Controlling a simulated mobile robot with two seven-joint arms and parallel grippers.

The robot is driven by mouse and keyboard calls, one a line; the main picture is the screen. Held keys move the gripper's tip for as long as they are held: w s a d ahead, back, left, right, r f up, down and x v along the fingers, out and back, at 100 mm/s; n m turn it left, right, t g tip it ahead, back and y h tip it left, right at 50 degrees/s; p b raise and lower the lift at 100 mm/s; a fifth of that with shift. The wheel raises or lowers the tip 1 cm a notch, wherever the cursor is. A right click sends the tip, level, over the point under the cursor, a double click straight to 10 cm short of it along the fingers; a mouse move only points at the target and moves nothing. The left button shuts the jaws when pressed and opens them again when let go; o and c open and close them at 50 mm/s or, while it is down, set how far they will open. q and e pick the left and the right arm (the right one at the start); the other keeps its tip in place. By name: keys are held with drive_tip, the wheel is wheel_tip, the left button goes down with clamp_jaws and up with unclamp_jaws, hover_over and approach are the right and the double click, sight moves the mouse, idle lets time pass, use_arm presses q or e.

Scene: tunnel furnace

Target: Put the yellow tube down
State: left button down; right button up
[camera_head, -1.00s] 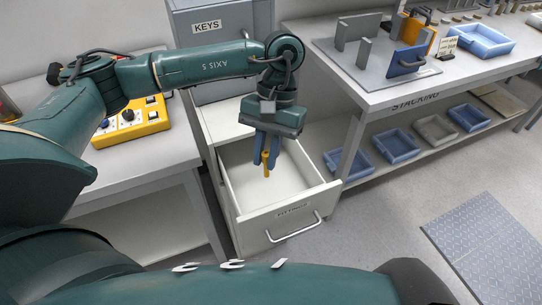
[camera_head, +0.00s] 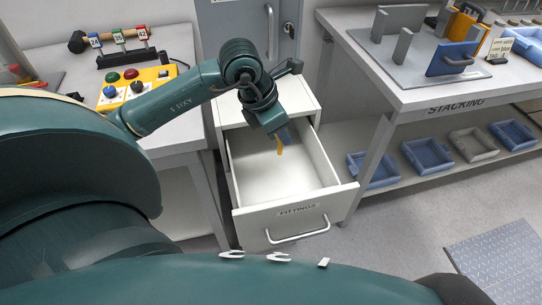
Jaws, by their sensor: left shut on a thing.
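The yellow tube (camera_head: 279,146) hangs below my left gripper (camera_head: 281,135), over the open drawer marked FITTINGS (camera_head: 297,210). My left gripper points down and is shut on the tube. Its blue fingers show only in part behind the wrist. The tube's lower end looks clear of the drawer floor, though its exact height is hard to tell. The drawer's white floor looks empty where it shows. My right gripper is not in view.
A yellow control box (camera_head: 135,88) with buttons stands on the left bench. A grey locker door (camera_head: 248,35) is behind the drawer. On the right, the STACKING bench (camera_head: 425,95) holds a fixture plate, with blue trays (camera_head: 373,170) on its lower shelf.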

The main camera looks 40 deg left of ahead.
use_arm(q)
drive_tip(key=shift+a+n, duration=0.3)
drive_tip(key=shift+n, duration=0.2)
drive_tip(key=shift+f, duration=0.4)
wheel_tip(320, 180, down, 9)
drive_tip(key=shift+w+a+f+b, duration=0.1)
drive_tip(key=shift+b, duration=0.2)
drive_tip(key=shift+f, duration=0.1)
drive_tip(key=c, duration=1.4)
unclamp_jaws()
drive_tip(key=shift+o, duration=0.2)
drive_tip(key=v, duration=1.2)
drive_tip(key=shift+d+n+y+p, duration=0.2)
drive_tip(key=shift+n+y+p, duration=0.1)
drive_tip(key=shift+p, duration=0.05)
